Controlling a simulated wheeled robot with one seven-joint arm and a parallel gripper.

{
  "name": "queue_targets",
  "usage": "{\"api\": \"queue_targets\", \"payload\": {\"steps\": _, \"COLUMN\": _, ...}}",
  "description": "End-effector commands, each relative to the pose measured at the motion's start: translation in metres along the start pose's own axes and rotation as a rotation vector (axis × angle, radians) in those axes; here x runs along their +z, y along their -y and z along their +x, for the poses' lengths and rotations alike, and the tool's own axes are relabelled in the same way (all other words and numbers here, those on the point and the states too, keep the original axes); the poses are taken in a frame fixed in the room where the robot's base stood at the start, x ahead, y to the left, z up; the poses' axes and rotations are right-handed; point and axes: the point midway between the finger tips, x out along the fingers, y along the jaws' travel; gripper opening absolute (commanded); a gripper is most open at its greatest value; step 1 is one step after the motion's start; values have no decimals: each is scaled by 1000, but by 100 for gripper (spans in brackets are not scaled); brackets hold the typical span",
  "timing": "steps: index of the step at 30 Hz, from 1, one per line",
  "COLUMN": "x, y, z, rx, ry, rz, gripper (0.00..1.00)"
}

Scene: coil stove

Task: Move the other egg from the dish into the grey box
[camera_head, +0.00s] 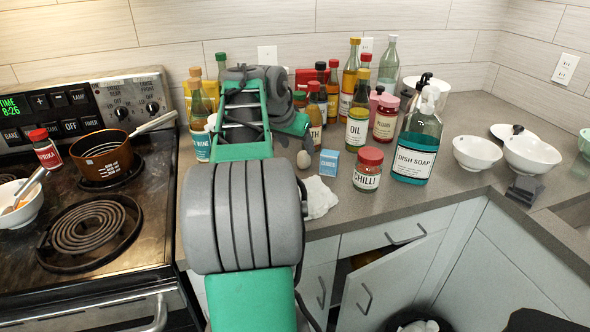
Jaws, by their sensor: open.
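The dish cannot be made out and may be hidden behind my arm. A small dark grey block-like object (524,190) is at the right counter edge; I cannot tell if it is the grey box.
Sauce bottles and jars crowd the back, with a chilli jar (368,168) and dish soap (416,145) nearer. The small blue box (329,163) and a white crumpled cloth (319,197) lie near my arm. White bowls (477,152) stand right. A stove (150,240) is left.

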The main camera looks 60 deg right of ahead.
Motion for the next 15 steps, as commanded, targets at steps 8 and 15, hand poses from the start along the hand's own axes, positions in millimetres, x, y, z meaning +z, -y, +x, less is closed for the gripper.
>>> {"api": "queue_targets", "payload": {"steps": 8, "x": 4, "y": 1, "z": 31, "rx": -1, "ry": 2, "rz": -3, "gripper": 61}}
{"api": "queue_targets", "payload": {"steps": 15, "x": 4, "y": -2, "z": 69, "rx": 1, "ry": 4, "rz": -2, "gripper": 61}}
